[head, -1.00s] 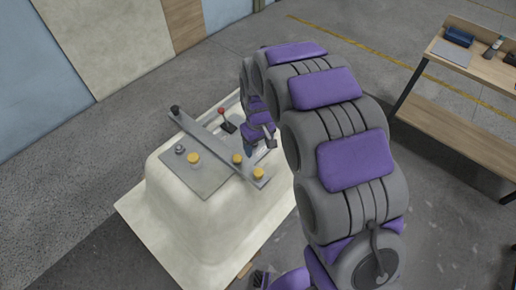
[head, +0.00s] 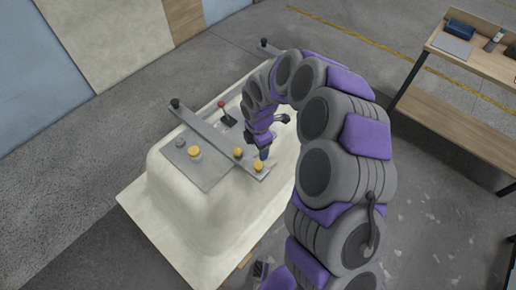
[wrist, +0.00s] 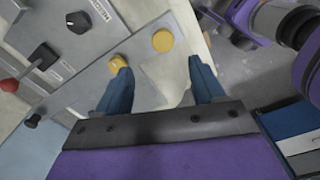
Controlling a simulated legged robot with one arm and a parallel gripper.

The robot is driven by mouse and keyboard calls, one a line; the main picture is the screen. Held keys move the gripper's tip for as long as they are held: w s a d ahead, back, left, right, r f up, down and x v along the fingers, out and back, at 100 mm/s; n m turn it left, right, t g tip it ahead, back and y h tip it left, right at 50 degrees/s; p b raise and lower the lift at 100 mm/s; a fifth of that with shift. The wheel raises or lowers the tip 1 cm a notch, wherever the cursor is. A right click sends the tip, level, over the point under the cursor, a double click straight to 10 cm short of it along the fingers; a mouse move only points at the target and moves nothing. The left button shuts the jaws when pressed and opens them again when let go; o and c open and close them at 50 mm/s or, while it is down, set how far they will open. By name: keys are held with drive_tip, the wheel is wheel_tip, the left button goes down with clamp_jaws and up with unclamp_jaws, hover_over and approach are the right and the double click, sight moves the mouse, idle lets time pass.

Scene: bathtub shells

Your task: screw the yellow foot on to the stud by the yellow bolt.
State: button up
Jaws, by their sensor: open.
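Two round yellow caps, (head: 238,153) and (head: 258,166), sit at the near right end of a grey bar (head: 210,132). They also show in the wrist view (wrist: 117,63) and (wrist: 163,40). A third yellow piece (head: 194,152) stands on the grey plate beside a small grey stud-like part (head: 180,144). I cannot tell which piece is the foot and which the bolt. My gripper (head: 266,150) is beside the bar's near end. In the wrist view my gripper (wrist: 158,66) has its blue fingers apart and nothing between them; the left fingertip is close to one yellow cap.
The bar lies across an upturned cream tub shell (head: 215,205). A black knob (head: 175,103) is at its far end. A red-knobbed lever (head: 222,104) stands behind the bar.

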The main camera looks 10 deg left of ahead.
sight(258, 165)
drive_tip(key=f+n, duration=0.1)
drive_tip(key=n, duration=0.1)
drive_tip(key=f+n, duration=0.1)
drive_tip(key=n, duration=0.1)
drive_tip(key=shift+s+f, duration=0.15)
drive_tip(key=shift+s, duration=0.05)
drive_tip(key=shift+f+b, duration=1.15)
drive_tip(key=shift+f, duration=2.8)
